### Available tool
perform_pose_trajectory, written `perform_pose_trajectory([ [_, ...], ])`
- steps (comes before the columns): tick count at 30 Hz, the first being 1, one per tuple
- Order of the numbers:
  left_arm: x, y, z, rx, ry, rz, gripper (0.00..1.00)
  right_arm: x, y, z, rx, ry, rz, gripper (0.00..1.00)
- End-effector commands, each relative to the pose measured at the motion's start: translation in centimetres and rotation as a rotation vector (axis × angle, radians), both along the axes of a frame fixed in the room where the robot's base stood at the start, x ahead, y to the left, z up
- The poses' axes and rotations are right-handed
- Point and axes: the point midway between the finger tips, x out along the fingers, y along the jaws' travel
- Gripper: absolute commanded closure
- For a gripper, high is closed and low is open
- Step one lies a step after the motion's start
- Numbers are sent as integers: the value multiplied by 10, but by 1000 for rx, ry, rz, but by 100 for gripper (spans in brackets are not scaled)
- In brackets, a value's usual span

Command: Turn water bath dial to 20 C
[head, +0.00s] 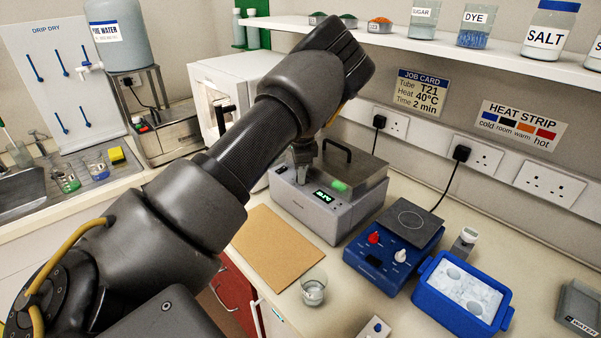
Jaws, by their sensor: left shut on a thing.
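The water bath (330,215) is a grey box on the bench with a metal lid and black handle. Its small front display (322,196) shows green digits too small to read surely, and a green lit patch (340,186) shows beside it. My left arm reaches in from the left across the view. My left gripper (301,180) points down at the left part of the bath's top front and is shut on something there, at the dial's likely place. The dial itself is hidden by the fingers. My right gripper is not in view.
A blue hotplate (385,262) with red and white knobs stands right of the bath, beside a blue ice tub (462,295). A brown board (268,245) and a glass beaker (313,290) lie in front. A shelf (440,45) with jars overhangs the back.

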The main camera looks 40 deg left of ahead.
Motion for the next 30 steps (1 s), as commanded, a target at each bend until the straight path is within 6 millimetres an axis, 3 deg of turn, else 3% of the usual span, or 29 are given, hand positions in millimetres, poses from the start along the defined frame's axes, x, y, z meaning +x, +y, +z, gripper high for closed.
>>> perform_pose_trajectory([
  [18,0,1,1,3,-3,40,98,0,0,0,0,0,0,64],
  [19,0,1,1,3,-3,40,73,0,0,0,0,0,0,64],
  [23,0,1,1,2,-2,39,56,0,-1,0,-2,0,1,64],
  [30,0,0,0,1,-1,38,54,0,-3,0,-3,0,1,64],
])
